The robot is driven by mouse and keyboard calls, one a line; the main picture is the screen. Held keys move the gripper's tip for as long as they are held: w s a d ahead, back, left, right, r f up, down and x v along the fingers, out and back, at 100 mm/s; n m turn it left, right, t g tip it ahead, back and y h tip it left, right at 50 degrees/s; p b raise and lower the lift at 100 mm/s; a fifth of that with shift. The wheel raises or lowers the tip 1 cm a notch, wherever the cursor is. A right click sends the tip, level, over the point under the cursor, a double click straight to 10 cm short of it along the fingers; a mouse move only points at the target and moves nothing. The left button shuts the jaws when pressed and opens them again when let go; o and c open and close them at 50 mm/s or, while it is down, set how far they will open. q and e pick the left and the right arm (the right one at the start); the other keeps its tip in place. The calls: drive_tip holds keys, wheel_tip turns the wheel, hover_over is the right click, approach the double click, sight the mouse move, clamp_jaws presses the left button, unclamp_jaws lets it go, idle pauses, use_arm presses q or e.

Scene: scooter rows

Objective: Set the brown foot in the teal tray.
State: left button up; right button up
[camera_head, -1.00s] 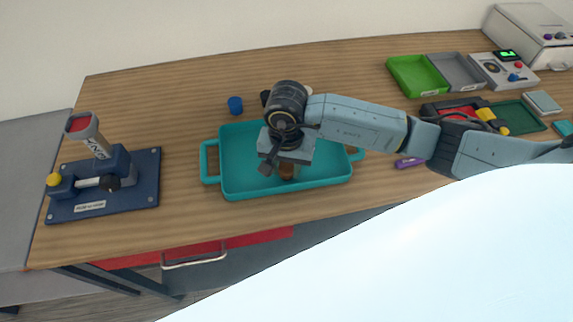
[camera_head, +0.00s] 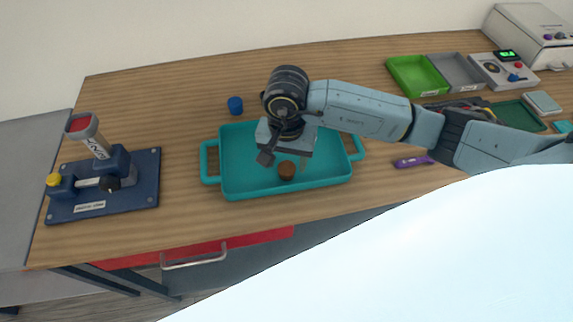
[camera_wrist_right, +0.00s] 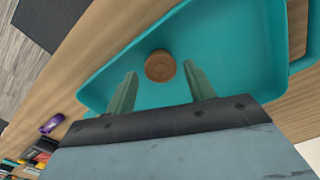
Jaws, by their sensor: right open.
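The brown foot (camera_head: 287,170) is a small round brown piece. It rests on the floor of the teal tray (camera_head: 330,178), near the tray's front side. My right gripper (camera_head: 283,164) is above the tray, just over and behind the foot. In the right wrist view the gripper (camera_wrist_right: 163,90) is open, and its two fingers stand apart. The foot (camera_wrist_right: 160,66) lies beyond the fingertips, between their lines, and touches neither finger as far as I can see. The teal tray also fills much of the right wrist view (camera_wrist_right: 235,40). My left gripper is not in view.
A dark blue press fixture (camera_head: 105,185) is at the left. Green (camera_head: 415,76) and grey (camera_head: 455,70) bins are at the back right. A purple item (camera_head: 413,161) lies right of the tray. The table's left middle is clear.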

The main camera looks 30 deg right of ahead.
sight(287, 168)
wheel_tip(287, 168, up, 9)
idle(0.3)
